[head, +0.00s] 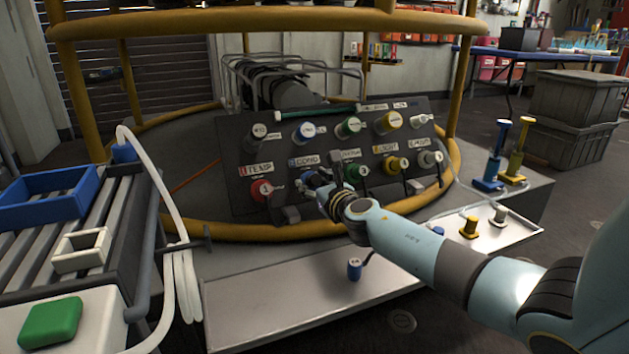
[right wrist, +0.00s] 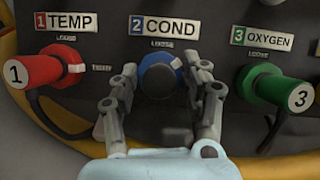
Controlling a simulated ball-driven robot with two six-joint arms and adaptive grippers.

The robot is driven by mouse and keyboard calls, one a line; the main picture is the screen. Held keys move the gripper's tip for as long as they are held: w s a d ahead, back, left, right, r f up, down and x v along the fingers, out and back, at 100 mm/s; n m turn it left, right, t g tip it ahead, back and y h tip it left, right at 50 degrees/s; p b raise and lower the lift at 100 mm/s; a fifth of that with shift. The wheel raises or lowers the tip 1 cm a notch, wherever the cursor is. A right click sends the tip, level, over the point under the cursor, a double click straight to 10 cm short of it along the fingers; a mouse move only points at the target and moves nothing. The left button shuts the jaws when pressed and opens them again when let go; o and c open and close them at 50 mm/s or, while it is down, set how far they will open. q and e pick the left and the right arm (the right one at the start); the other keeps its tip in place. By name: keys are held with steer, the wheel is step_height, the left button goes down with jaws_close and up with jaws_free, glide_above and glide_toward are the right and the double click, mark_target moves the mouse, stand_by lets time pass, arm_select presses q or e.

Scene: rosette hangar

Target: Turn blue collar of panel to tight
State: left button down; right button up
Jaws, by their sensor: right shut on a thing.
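The blue collar (right wrist: 158,82) sits on the dark panel (right wrist: 115,14) under the "2 COND" label, between a red plug marked 1 and a green plug marked 3. A pale mark on its rim points to the upper right. A small "LOOSE" label is above it; the spot right of it is hidden by a finger. My right gripper (right wrist: 163,80) is shut on the blue collar, a finger on each side. In the head view the right gripper (head: 326,190) reaches the panel's lower row and partly covers the blue collar (head: 307,178). My left gripper is not in view.
The red plug (right wrist: 36,78) and green plug (right wrist: 280,88) stick out close beside my fingers. A blue plug (head: 354,269) stands over the pale shelf (head: 285,300) below the panel. A yellow rail (head: 300,232) curves below the panel. A slatted bench (head: 75,215) stands left.

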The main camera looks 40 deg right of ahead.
steer(key=m+h, duration=0.1)
steer(key=m, duration=0.2)
steer(key=m+h, duration=0.1)
steer(key=m, duration=0.1)
steer(key=shift+a+m+g+p, duration=0.15)
steer(key=shift+m+g+p, duration=0.25)
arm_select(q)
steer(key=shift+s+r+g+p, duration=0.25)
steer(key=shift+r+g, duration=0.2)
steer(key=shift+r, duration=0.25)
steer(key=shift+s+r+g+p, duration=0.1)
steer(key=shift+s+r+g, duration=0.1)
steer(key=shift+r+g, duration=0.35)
arm_select(e)
steer(key=shift+m+g+h, duration=0.6)
steer(key=shift+m+h, duration=0.5)
steer(key=shift+m, duration=0.9)
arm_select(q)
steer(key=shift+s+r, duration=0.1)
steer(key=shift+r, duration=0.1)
arm_select(e)
steer(key=shift+m, duration=0.4)
steer(key=o, duration=1.2)
steer(key=shift+c, duration=0.2)
steer(key=v, duration=1.2)
